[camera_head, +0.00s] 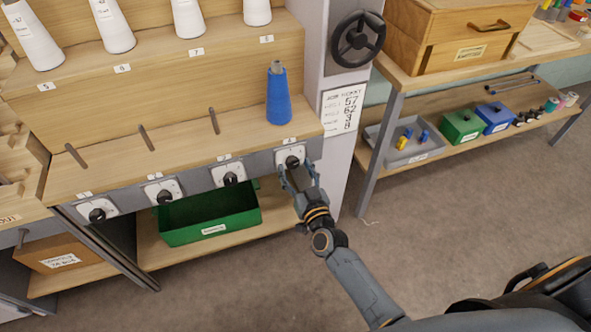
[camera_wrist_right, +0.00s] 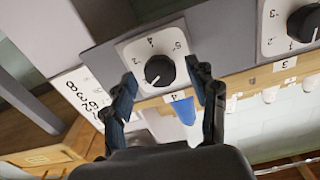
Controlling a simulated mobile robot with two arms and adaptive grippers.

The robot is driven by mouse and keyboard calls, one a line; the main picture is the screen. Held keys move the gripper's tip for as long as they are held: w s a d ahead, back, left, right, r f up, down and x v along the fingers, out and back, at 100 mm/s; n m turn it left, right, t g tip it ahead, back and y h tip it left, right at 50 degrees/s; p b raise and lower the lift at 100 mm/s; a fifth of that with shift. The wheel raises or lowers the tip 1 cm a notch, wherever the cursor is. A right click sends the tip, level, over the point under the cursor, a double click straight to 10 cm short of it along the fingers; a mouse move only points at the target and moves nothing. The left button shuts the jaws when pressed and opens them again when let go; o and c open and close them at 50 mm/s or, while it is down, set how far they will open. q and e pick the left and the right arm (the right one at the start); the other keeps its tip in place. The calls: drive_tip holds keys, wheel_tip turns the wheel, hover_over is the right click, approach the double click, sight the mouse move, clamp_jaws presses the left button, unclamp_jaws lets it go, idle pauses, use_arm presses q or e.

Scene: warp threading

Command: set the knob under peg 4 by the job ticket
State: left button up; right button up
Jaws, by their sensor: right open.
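The knob under peg 4 (camera_head: 291,161) is black on a white numbered dial plate, at the right end of the front rail. It also shows in the right wrist view (camera_wrist_right: 160,70), where the picture is upside down; its pale pointer mark points to the lower left there. My right gripper (camera_head: 297,176) is open, with its fingers (camera_wrist_right: 165,82) on either side of the knob in the wrist picture; contact cannot be told. The job ticket (camera_head: 343,108) on the pale post shows large figures, seemingly 57, 62, 3 and 8. My left gripper is not in view.
A blue cone (camera_head: 278,98) stands on the peg above this knob. Three bare pegs (camera_head: 213,120) and more knobs (camera_head: 231,175) lie to the left. A green bin (camera_head: 208,215) sits below. A black handwheel (camera_head: 358,39) is on the post. Floor is clear at right.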

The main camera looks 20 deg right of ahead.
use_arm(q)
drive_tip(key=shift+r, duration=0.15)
use_arm(e)
drive_tip(key=shift+w, duration=0.25)
drive_tip(key=c, duration=1.1)
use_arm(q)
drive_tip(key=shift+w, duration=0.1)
use_arm(e)
drive_tip(key=shift+c, duration=0.2)
